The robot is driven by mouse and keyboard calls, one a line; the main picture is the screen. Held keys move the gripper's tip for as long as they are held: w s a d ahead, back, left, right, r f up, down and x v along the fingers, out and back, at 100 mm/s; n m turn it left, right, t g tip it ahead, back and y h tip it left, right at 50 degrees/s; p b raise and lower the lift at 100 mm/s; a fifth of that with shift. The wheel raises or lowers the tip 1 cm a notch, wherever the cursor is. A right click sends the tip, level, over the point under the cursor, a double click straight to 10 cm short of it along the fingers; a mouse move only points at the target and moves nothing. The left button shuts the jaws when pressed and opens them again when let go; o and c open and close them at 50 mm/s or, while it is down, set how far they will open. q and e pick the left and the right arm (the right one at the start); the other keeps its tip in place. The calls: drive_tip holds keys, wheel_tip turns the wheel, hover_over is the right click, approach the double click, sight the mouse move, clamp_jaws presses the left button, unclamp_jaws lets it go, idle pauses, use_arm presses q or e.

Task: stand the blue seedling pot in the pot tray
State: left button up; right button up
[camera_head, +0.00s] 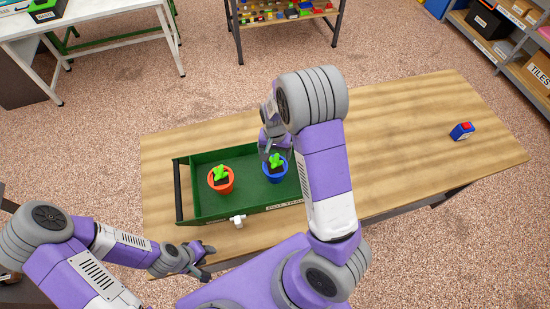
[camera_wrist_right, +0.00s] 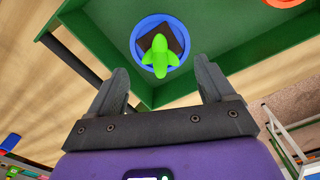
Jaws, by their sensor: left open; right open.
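The blue seedling pot (camera_head: 275,174) stands upright in the green pot tray (camera_head: 240,156), right of an orange pot (camera_head: 221,187) with a green plant. In the right wrist view the blue pot (camera_wrist_right: 140,47) and its green seedling show beyond the fingertips, inside the tray (camera_wrist_right: 110,15). My right gripper (camera_head: 272,155) is open and empty at the blue pot's far side; it shows as two spread fingers in the wrist view (camera_wrist_right: 163,82). My arm hides the tray's right end in the head view. My left gripper (camera_head: 207,262) is open and empty near the table's front edge.
The wooden table (camera_head: 400,140) is clear on its right except for a small blue box with a red top (camera_head: 462,131). A white fitting (camera_head: 238,220) sits at the tray's front side. Shelves (camera_head: 510,50) stand at the far right.

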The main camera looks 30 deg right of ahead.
use_arm(q)
drive_tip(key=shift+r+p, duration=0.3)
drive_tip(key=shift+r, duration=0.05)
use_arm(e)
wheel_tip(320, 180, up, 6)
idle(0.4)
